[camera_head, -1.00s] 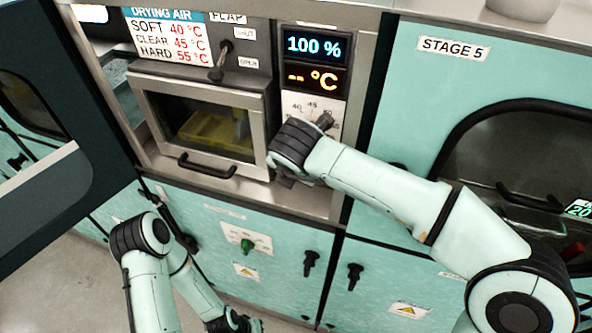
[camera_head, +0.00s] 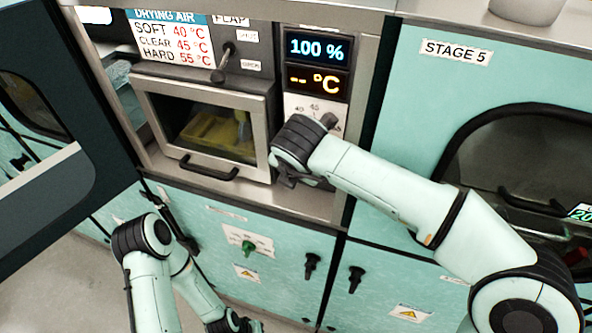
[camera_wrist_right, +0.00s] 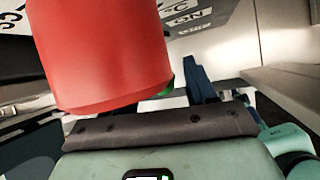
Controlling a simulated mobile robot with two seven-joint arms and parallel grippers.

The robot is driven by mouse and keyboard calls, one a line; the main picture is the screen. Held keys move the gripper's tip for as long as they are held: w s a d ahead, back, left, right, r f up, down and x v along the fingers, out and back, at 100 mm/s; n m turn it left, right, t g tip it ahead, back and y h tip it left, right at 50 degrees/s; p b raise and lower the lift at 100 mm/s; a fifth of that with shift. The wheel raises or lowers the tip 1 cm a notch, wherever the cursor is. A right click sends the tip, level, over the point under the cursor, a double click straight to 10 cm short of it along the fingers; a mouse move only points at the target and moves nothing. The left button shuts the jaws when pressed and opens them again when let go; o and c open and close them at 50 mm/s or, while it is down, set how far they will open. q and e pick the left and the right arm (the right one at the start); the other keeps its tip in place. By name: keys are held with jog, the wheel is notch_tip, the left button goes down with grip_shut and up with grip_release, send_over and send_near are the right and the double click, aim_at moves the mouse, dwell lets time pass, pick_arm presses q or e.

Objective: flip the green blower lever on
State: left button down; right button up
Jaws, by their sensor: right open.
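My right gripper (camera_head: 288,182) is at the lower right corner of the drying window, below the dial panel. Its wrist hides what is behind it in the head view. In the right wrist view a large red cylinder (camera_wrist_right: 100,50) fills the upper left, very close to the camera. A small green piece (camera_wrist_right: 166,91) shows behind its lower right edge, mostly hidden; I cannot tell whether it is the blower lever. The right gripper's dark blue finger part (camera_wrist_right: 200,82) is beyond it; the gripper is open. My left arm is at lower left, its gripper out of view.
A green knob (camera_head: 248,246) sits on the lower cabinet. The drying window (camera_head: 210,130) has a black handle (camera_head: 208,170). A flap lever (camera_head: 220,72) is above it. The dial (camera_head: 329,121) is just above my right wrist. An open dark door (camera_head: 60,200) stands at left.

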jog(key=v, duration=0.6)
jog(key=shift+s+r, duration=0.2)
jog(key=shift+r, duration=0.15)
